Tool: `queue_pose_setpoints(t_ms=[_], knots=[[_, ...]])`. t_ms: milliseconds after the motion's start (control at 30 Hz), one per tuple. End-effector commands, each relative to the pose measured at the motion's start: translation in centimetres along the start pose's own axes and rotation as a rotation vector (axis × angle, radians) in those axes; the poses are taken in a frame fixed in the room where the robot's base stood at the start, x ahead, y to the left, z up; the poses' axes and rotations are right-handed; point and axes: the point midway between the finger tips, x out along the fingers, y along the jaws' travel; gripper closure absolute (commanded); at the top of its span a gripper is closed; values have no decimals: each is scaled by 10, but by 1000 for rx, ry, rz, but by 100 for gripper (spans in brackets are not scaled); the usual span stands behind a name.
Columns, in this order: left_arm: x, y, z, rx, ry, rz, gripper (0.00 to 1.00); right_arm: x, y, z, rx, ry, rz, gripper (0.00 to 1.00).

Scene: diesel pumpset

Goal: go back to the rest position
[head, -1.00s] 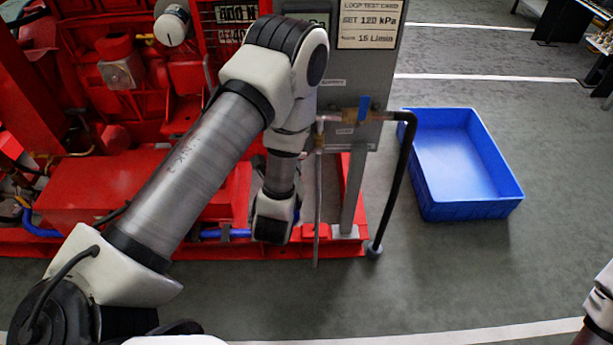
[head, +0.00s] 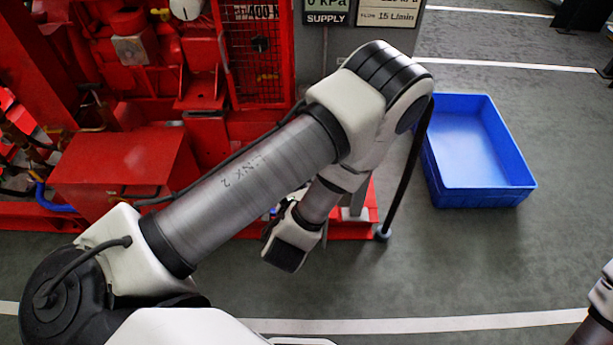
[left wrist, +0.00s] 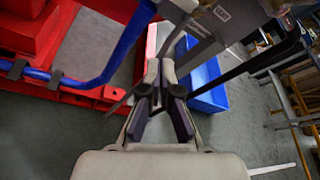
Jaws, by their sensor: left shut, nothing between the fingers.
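My left gripper (left wrist: 160,74) shows in the left wrist view with its two fingers together and nothing between them. In the head view my left arm reaches in from the left, bends at the elbow and comes down in front of the red pumpset (head: 130,165). The gripper's fingers cannot be made out there. In the wrist view the fingers point toward the grey panel stand and appear apart from it. Only a piece of my right arm shows at the right edge of the head view; its gripper is out of frame.
A blue crate (head: 481,199) stands on the floor to the right and looks empty; it also shows in the wrist view (left wrist: 212,97). A grey panel (head: 350,38) and a black hose (head: 405,190) are close to my left arm. A blue pipe (left wrist: 105,70) runs along the red base. The front floor is clear.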

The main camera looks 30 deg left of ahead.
Motion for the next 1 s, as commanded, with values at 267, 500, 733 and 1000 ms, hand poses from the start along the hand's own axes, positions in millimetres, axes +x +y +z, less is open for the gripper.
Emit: queue_pose_setpoints(t_ms=[267, 500, 733, 1000], knots=[[-4, 0, 0, -1, -1, 0, 100, 0, 0, 0, 0, 0, 0, 60], [-4, 0, 0, -1, -1, 0, 100, 0, 0, 0, 0, 0, 0, 60], [0, 46, 0, -64, 29, 126, 100, 0, 0, 0, 0, 0, 0, 60], [-49, 138, -86, -973, 298, 708, 100, 0, 0, 0, 0, 0, 0, 60]])
